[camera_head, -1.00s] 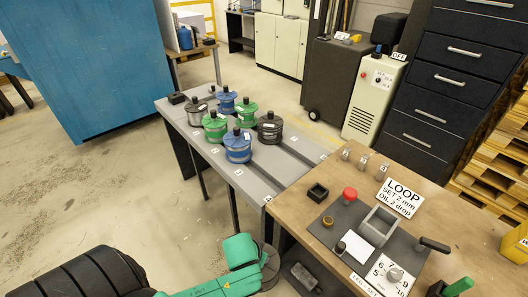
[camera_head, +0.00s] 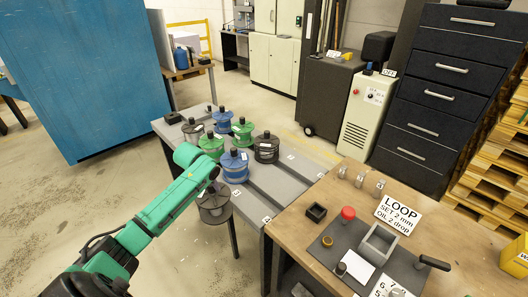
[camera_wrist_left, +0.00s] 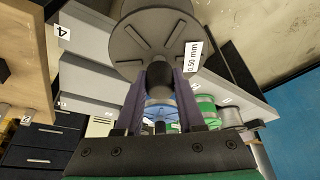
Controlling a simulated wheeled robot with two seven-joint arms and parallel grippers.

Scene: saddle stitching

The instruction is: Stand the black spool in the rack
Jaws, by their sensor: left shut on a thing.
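My left gripper (camera_head: 212,186) is shut on the top knob of a dark grey-black spool (camera_head: 214,209), which I take as the black spool. The spool hangs upright in front of the rack's near left edge, apart from it. In the left wrist view the spool (camera_wrist_left: 155,32) shows its slotted flange and a 0.50 mm label, with my left gripper (camera_wrist_left: 158,78) on its knob. The grey rack (camera_head: 290,184) has numbered places and bears several standing spools: blue, green, a grey one and another dark one (camera_head: 266,148). My right gripper is out of view.
The rack's near right part is bare.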

